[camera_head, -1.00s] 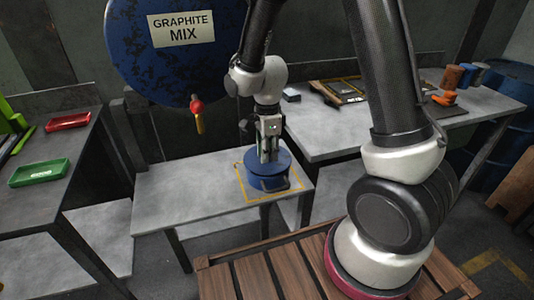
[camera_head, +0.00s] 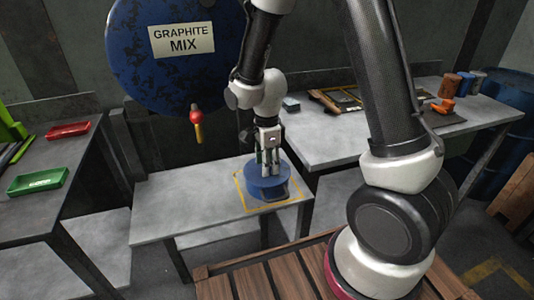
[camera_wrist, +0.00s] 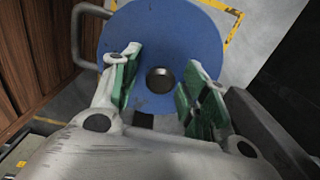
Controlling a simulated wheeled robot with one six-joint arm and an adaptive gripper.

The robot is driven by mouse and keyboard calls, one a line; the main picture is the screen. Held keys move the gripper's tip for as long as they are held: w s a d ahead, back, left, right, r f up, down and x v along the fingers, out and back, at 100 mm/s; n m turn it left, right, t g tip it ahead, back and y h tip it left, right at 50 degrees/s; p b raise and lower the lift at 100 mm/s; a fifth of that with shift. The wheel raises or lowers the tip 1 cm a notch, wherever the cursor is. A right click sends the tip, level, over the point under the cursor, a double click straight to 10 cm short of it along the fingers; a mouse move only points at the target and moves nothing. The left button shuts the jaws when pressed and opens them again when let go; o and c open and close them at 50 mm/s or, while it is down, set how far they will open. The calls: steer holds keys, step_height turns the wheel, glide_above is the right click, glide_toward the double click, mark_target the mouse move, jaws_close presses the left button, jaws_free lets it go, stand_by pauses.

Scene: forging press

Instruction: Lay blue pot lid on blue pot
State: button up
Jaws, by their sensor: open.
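The blue pot lid (camera_wrist: 150,30) is a round disc with a dark knob (camera_wrist: 160,80) at its centre in the wrist view. It lies flat on top of the blue pot (camera_head: 267,194), which stands on the grey table inside a yellow outline. In the wrist view a grey pot handle (camera_wrist: 78,38) sticks out past the lid's edge at the left. My gripper (camera_head: 269,170) is directly above the lid, pointing down. Its green-padded fingers are open, one on each side of the knob, with gaps between. The lid hides most of the pot's rim.
Left of the grey table (camera_head: 165,205), a bench holds a red tray (camera_head: 68,130) and a green tray (camera_head: 37,181). A blue drum marked GRAPHITE MIX (camera_head: 130,50) hangs behind. A workbench (camera_head: 325,140) with tools stands at the right. The table's left part is bare.

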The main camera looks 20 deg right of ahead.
step_height(320, 180, up, 11)
steer(key=s+d+r+n+t, duration=0.2)
steer(key=s+d+r+n, duration=0.6)
steer(key=r, duration=0.3)
steer(key=s+d+r+n+t, duration=0.2)
steer(key=s+d+r+n, duration=0.2)
steer(key=s+d+n, duration=0.3)
steer(key=s+n, duration=0.3)
steer(key=s, duration=0.1)
stand_by(0.4)
